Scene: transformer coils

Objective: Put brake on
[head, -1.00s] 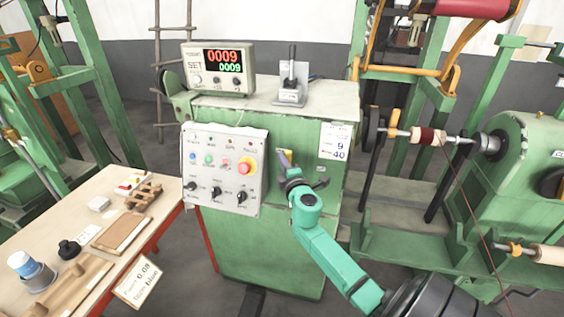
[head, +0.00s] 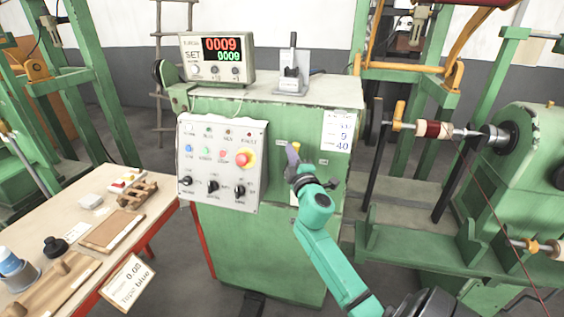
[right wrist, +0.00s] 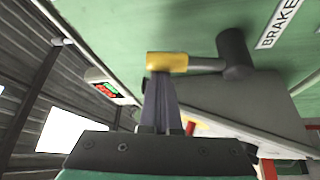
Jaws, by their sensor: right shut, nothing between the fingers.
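The brake lever is a dark rod with a yellow grip (right wrist: 166,62) on a black pivot (right wrist: 234,54), beside a BRAKE label (right wrist: 280,22) on the green cabinet, in the right wrist view. My right gripper (right wrist: 160,88) is shut and empty. Its fingertips end right at the yellow grip; I cannot tell whether they touch it. In the head view my right gripper (head: 293,157) is in front of the green cabinet (head: 260,250), right of the control panel, and largely hides the lever. My left gripper is not in view.
The grey control panel (head: 222,140) with knobs and a red stop button is just left of my right gripper. A counter display (head: 217,59) stands on top. A wooden table (head: 110,215) is at left, and the winding machine with a coil (head: 433,129) at right.

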